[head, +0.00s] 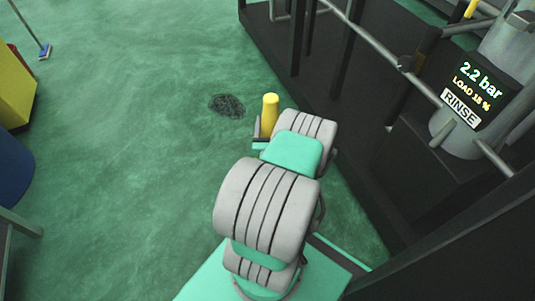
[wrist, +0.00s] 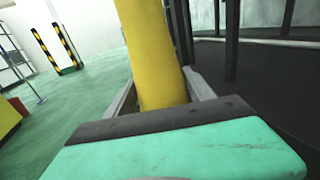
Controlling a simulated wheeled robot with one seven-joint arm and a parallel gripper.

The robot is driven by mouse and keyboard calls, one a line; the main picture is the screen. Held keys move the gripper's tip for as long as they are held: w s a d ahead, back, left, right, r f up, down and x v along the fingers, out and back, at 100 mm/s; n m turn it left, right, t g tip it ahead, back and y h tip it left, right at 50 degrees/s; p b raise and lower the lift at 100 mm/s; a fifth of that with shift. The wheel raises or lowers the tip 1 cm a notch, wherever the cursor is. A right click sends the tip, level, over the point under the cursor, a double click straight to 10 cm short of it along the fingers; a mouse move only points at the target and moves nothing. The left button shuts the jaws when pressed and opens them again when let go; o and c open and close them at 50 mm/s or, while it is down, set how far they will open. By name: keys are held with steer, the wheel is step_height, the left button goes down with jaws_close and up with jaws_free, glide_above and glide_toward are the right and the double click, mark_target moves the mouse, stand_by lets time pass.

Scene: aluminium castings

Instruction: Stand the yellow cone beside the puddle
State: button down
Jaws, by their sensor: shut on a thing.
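The yellow cone (head: 270,112) is held in my gripper and looks close to upright in the head view. It also shows in the wrist view (wrist: 152,50), large and between the two grey fingers. My gripper (wrist: 160,95) is shut on it. The cone's lower part is hidden behind my arm in the head view, so I cannot tell whether it touches the floor. The puddle (head: 227,105) is a small dark, rough-looking patch on the green floor, just left of the cone in the head view, with a gap between them.
A dark framed machine (head: 330,90) with pipes stands on the right, close to my arm. Its display (head: 472,92) reads 2.2 bar, load 18 %, RINSE. A yellow box (head: 12,88) and blue drum (head: 12,168) are at far left. Floor around the puddle is clear.

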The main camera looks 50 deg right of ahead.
steer(key=w+d+f+b, duration=0.4)
steer(key=w+d+f, duration=0.5)
steer(key=f, duration=0.3)
steer(key=shift+d+f, duration=0.35)
steer(key=shift+d, duration=0.35)
steer(key=shift+w+f, duration=0.1)
steer(key=shift+f+b, duration=0.15)
steer(key=shift+b, duration=0.15)
steer(key=shift+c, duration=1.8)
jaws_free()
